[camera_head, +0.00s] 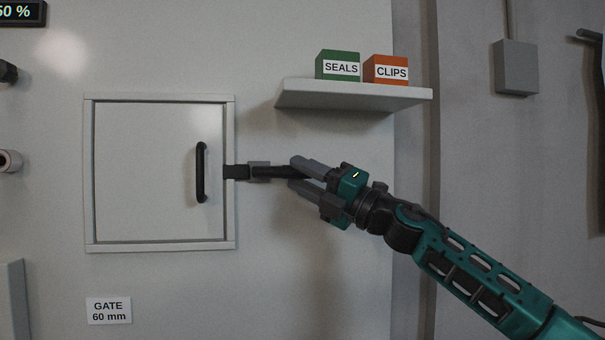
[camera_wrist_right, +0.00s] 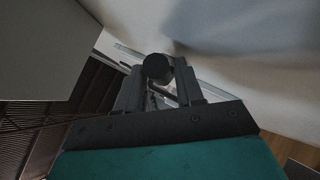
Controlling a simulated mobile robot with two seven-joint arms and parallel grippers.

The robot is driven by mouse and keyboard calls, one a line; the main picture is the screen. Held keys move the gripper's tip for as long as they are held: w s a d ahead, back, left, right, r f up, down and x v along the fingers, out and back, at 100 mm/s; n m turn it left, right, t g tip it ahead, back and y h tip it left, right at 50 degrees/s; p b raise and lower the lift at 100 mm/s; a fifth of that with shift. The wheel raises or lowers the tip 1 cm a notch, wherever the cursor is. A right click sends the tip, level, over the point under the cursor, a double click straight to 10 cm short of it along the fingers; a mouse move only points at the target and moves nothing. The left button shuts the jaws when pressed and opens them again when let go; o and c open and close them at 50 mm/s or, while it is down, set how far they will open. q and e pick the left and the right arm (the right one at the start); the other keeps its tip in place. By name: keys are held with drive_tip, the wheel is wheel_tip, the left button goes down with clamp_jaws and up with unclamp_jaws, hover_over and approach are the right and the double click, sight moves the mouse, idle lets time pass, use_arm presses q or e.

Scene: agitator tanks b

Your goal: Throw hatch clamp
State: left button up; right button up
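The hatch clamp (camera_head: 237,172) is a dark block with a grey bracket and a black lever (camera_head: 274,172), on the right edge of the closed white hatch (camera_head: 145,170). The lever points right, away from the hatch. My right gripper (camera_head: 297,173) comes from the lower right, with its grey fingers above and below the lever's outer end. In the right wrist view the lever's round black end (camera_wrist_right: 157,68) fills the gap between the fingertips (camera_wrist_right: 158,80); the gripper looks shut on it. My left gripper is not in view.
A shelf (camera_head: 355,95) above my right gripper holds a green SEALS box (camera_head: 338,66) and an orange CLIPS box (camera_head: 386,70). A black handle (camera_head: 202,172) stands out from the hatch. The wall below the clamp is clear.

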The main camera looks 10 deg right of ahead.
drive_tip(key=shift+w+a+r, duration=0.1)
clamp_jaws()
idle(0.4)
